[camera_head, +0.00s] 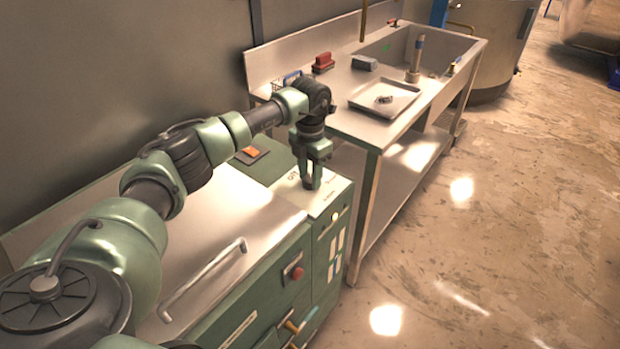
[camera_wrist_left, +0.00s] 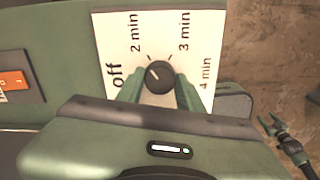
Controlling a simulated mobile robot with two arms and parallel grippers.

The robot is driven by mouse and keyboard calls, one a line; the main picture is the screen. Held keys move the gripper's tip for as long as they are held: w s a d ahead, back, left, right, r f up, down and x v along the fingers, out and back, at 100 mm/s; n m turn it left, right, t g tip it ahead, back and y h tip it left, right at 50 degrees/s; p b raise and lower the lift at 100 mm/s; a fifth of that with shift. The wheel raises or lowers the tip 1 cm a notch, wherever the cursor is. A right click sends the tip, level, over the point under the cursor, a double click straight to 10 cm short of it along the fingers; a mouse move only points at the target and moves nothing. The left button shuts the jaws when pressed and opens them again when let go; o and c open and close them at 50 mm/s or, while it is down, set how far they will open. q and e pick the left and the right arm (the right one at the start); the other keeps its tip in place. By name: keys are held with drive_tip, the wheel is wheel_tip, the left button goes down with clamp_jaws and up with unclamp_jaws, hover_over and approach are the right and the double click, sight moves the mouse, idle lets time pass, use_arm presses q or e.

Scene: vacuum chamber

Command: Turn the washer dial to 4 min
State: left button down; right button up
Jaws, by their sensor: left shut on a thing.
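The washer dial (camera_wrist_left: 159,77) is a round black knob with a pale pointer line, on a white label plate (camera_wrist_left: 104,28) marked off, 2 min, 3 min and 4 min. The pointer line slants up and left, towards the gap between off and 2 min. My left gripper (camera_wrist_left: 159,88) is shut on the dial, with one green finger on each side. In the head view my left gripper (camera_head: 312,185) points down at the plate and hides most of the dial. What looks like my right gripper (camera_wrist_left: 275,127) shows small and dark in the left wrist view; its jaws are unclear.
An orange switch (camera_head: 251,151) is left of the plate. A steel sink table (camera_head: 340,118) stands behind, with a tray (camera_head: 362,104).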

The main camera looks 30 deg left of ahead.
sight(310, 178)
use_arm(q)
drive_tip(key=m+b, duration=0.1)
drive_tip(key=m, duration=0.5)
drive_tip(key=shift+w+b, duration=0.1)
drive_tip(key=shift+b, duration=0.3)
drive_tip(key=m+b, duration=0.1)
drive_tip(key=m, duration=0.5)
drive_tip(key=shift+m, duration=0.3)
drive_tip(key=m+b, duration=0.1)
drive_tip(key=m, duration=1.1)
drive_tip(key=shift+b, duration=0.3)
drive_tip(key=c, duration=0.9)
unclamp_jaws()
drive_tip(key=shift+r, duration=0.1)
wheel_tip(310, 178, up, 8)
drive_tip(key=shift+f+b, duration=0.15)
drive_tip(key=shift+b, duration=0.3)
